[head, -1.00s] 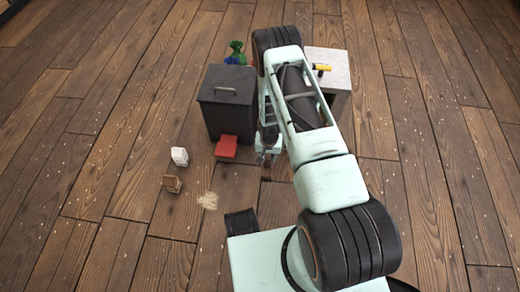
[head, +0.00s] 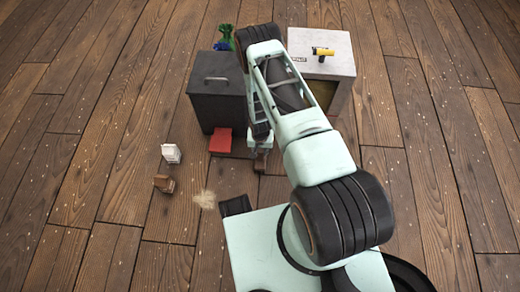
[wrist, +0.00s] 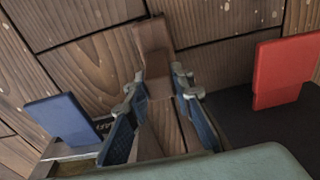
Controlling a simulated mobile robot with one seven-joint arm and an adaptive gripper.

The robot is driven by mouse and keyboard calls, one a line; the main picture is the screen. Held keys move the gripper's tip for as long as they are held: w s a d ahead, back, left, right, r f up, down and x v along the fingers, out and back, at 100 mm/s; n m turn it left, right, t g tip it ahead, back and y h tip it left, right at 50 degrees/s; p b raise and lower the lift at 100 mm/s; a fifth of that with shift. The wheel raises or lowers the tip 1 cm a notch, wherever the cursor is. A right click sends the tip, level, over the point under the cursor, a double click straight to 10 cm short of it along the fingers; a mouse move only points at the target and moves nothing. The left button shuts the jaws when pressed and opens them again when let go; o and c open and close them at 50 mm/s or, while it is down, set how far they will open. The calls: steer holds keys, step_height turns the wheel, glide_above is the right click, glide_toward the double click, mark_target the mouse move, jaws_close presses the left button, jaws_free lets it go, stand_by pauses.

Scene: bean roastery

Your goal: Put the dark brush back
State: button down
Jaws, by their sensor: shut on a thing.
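My gripper (head: 262,147) hangs low over the floor, just right of the red plate at the foot of a dark bin. In the wrist view my gripper (wrist: 158,92) is shut on a brown, block-like thing, which I take as the dark brush (wrist: 153,48). The brush points away from the fingers, with wooden floor behind it. In the head view only a small brown part of the brush (head: 260,166) shows below the fingers. The arm hides the rest.
The dark lidded bin (head: 217,100) has a red plate (head: 220,141) at its front. A pale cabinet (head: 322,62) bears a yellow-and-black tool (head: 322,52). A white block (head: 171,153), a brown block (head: 164,184) and a beige spill (head: 204,199) are on the floor. A blue plate (wrist: 62,118) stands left.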

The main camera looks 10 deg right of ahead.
steer(key=shift+r, duration=0.1)
steer(key=c, duration=1.7)
jaws_free()
steer(key=r+p, duration=0.1)
steer(key=r, duration=0.3)
steer(key=s+r+p, duration=0.1)
steer(key=r+p, duration=0.1)
steer(key=r, duration=0.2)
steer(key=r+p, duration=0.1)
steer(key=r, duration=0.3)
steer(key=shift+s+a+p, duration=0.2)
steer(key=shift+p, duration=0.1)
